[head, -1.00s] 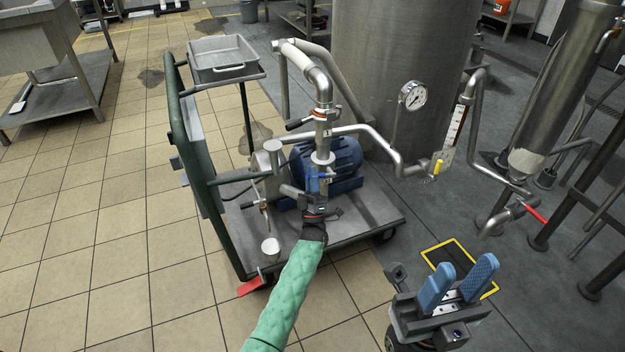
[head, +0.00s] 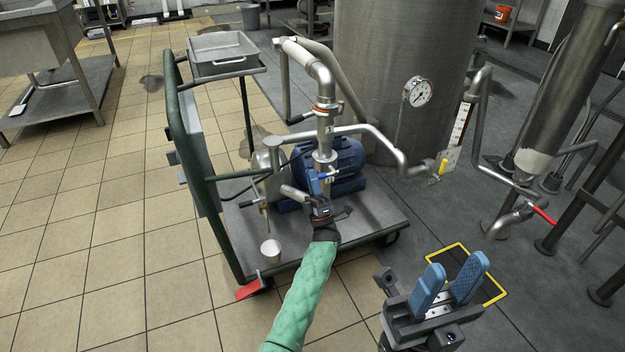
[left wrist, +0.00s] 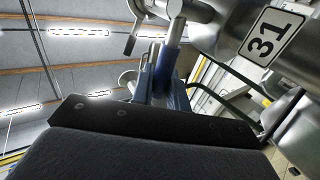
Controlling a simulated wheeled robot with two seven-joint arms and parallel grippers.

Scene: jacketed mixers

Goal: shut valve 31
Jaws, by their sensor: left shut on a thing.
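Valve 31 sits low on the upright steel pipe (head: 325,130) in front of the blue pump motor (head: 345,160) on the cart. Its number plate, 31 (left wrist: 272,36), is large in the left wrist view, on the steel body at the upper right. My left gripper (head: 315,184) is at the valve, shut on its blue handle (head: 331,177); the fingers hide part of the handle. The blue fingers also show in the left wrist view (left wrist: 165,72). How far the handle is turned is hard to tell. My right gripper (head: 449,285) is open and empty, over the floor at lower right.
The cart (head: 375,215) carries the pump, a small cup (head: 271,250) and a tray (head: 222,55). A pressure gauge (head: 418,91), a yellow handle (head: 443,167) and a red handle (head: 543,215) are to the right. A large steel tank (head: 395,50) stands behind.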

